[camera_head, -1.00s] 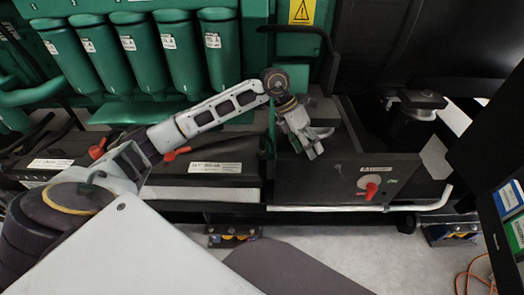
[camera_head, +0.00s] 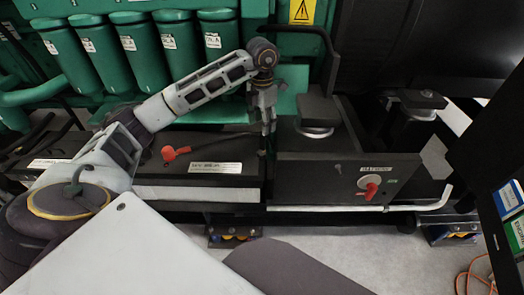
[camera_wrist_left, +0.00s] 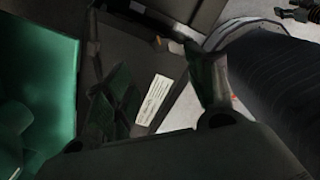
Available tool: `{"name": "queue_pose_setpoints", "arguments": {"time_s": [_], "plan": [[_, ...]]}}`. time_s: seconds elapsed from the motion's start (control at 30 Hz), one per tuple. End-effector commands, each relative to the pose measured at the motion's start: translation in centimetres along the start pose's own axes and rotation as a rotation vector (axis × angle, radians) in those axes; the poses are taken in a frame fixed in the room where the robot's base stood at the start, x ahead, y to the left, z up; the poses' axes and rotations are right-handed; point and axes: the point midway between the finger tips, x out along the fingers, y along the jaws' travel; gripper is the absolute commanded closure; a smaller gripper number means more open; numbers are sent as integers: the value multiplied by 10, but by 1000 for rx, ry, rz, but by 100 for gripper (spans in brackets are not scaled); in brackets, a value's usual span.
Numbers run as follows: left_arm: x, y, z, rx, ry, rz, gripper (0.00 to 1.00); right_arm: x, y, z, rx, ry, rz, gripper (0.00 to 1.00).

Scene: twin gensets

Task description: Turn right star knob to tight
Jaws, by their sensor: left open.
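I cannot make out a clear star shape on any knob. A red knob (camera_head: 371,190) sits on a pale round plate on the front of a dark box (camera_head: 300,160), at the right of the head view. A small dark fitting (camera_head: 338,168) is left of it, too small to identify. My left gripper (camera_head: 267,132) points down, open and empty, by the gap between the dark box and the battery (camera_head: 215,185), left of the red knob and apart from it. Its spread fingers (camera_wrist_left: 155,75) show in the left wrist view. My right gripper is not in view.
A round metal mount (camera_head: 318,112) stands on the dark box, with another mount (camera_head: 420,103) to the right. A red terminal cap (camera_head: 175,152) is on the battery. Green cylinders (camera_head: 135,50) line the back. A bent pale rail (camera_head: 445,195) runs low at right.

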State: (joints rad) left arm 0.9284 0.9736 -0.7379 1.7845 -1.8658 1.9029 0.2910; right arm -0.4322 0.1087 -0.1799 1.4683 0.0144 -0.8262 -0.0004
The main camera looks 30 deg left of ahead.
Motion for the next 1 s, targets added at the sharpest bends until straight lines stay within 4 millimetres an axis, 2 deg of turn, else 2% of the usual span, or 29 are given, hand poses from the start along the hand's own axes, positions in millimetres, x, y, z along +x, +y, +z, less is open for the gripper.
{"name": "queue_pose_setpoints", "arguments": {"time_s": [0.17,0.37,1.0], "plan": [[6,0,0,1,0,-1,44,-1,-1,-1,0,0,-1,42],[23,0,0,1,1,-1,44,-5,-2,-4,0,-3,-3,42],[106,-1,0,1,1,-3,44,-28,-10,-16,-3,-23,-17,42]]}}
